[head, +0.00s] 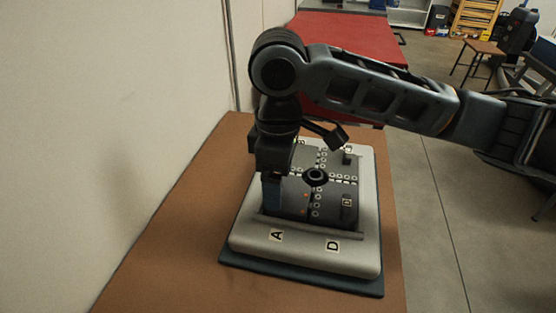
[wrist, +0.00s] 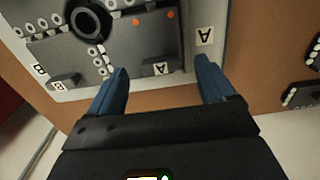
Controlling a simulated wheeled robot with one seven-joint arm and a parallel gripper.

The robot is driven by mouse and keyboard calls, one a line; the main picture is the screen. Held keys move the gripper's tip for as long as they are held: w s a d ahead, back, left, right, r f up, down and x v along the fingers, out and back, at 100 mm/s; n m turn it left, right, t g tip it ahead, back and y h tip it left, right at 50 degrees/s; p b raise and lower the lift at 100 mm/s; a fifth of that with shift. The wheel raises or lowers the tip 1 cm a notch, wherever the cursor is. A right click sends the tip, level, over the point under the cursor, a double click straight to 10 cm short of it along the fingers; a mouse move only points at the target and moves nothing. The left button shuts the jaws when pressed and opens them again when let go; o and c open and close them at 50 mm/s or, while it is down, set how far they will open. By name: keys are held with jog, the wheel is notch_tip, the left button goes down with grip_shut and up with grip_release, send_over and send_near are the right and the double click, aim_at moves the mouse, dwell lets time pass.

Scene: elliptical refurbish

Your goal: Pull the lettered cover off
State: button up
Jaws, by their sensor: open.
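A pale grey unit (head: 300,255) holds dark lettered cover panels (head: 290,192) around a black central ring (head: 316,176). Letters A and D are on its near rim. In the wrist view, a dark panel (wrist: 110,45) bears an A tag (wrist: 161,69) at one end and a B tag at the other. Another A tag (wrist: 205,36) is on the pale rim. My gripper (wrist: 161,66) is open, its blue fingers on either side of the panel's A tag in the picture. In the head view, my gripper (head: 272,192) is low over the unit's left side. Contact is unclear.
The unit stands on a dark mat (head: 300,283) on a brown table (head: 165,250). A pale wall (head: 110,90) is on the left. Dark pieces with white rings (wrist: 302,93) lie on the table at the wrist view's right. A red surface (head: 345,35) is behind.

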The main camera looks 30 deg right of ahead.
jog(key=shift+f, duration=1)
grip_shut()
dwell(0.4)
dwell(0.5)
